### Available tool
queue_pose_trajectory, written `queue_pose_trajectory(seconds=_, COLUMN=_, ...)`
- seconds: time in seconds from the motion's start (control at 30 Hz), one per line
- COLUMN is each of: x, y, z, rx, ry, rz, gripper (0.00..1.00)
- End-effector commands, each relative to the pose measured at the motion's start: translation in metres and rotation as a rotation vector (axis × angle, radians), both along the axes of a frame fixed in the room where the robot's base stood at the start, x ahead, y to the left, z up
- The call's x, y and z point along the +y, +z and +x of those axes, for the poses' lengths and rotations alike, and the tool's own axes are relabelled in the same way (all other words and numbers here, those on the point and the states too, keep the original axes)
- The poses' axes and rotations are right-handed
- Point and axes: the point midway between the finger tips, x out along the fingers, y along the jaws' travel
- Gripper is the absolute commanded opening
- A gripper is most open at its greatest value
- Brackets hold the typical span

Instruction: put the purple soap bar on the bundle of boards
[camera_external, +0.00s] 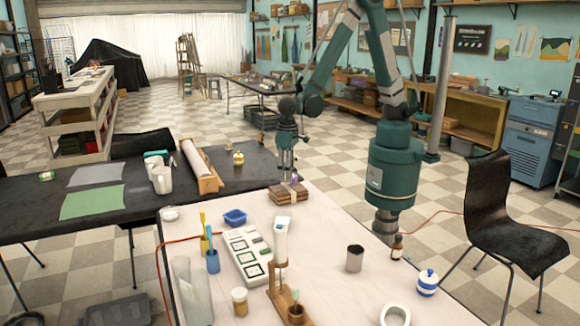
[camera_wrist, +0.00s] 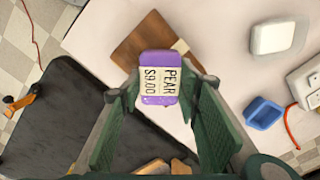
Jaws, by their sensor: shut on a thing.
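The purple soap bar (camera_wrist: 158,56) has a pale label reading "PEAR $9.00" and sits between the two green fingers of my gripper (camera_wrist: 165,88) in the wrist view. My gripper is shut on it. The bundle of boards (camera_wrist: 142,42) is brown with a pale band and lies behind the soap bar, which hides part of it. In the external view, the bundle (camera_external: 283,194) lies at the far edge of the pale table. My gripper (camera_external: 289,172) points down right above it, with a bit of the purple soap bar (camera_external: 295,179) showing. I cannot tell whether the bar touches the boards.
A white dispenser on a wooden stand (camera_external: 281,242) is in front. A black table (camera_external: 40,213) holds a paper roll (camera_external: 195,160). The table right of the bundle is clear.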

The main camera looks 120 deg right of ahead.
Motion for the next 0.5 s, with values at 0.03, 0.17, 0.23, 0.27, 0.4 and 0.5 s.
queue_pose_trajectory(seconds=0.03, x=0.000, y=-0.005, z=0.000, rx=0.000, ry=0.000, rz=0.000, gripper=0.19)
queue_pose_trajectory(seconds=0.17, x=0.000, y=-0.018, z=0.001, rx=0.000, ry=0.000, rz=0.000, gripper=0.19)
queue_pose_trajectory(seconds=0.23, x=0.000, y=-0.024, z=0.000, rx=0.000, ry=0.000, rz=0.000, gripper=0.19)
queue_pose_trajectory(seconds=0.27, x=0.000, y=-0.026, z=0.000, rx=0.000, ry=0.000, rz=0.000, gripper=0.19)
queue_pose_trajectory(seconds=0.4, x=0.000, y=-0.031, z=0.000, rx=0.000, ry=0.000, rz=0.000, gripper=0.19)
queue_pose_trajectory(seconds=0.5, x=0.000, y=-0.031, z=0.000, rx=0.000, ry=0.000, rz=0.000, gripper=0.19)
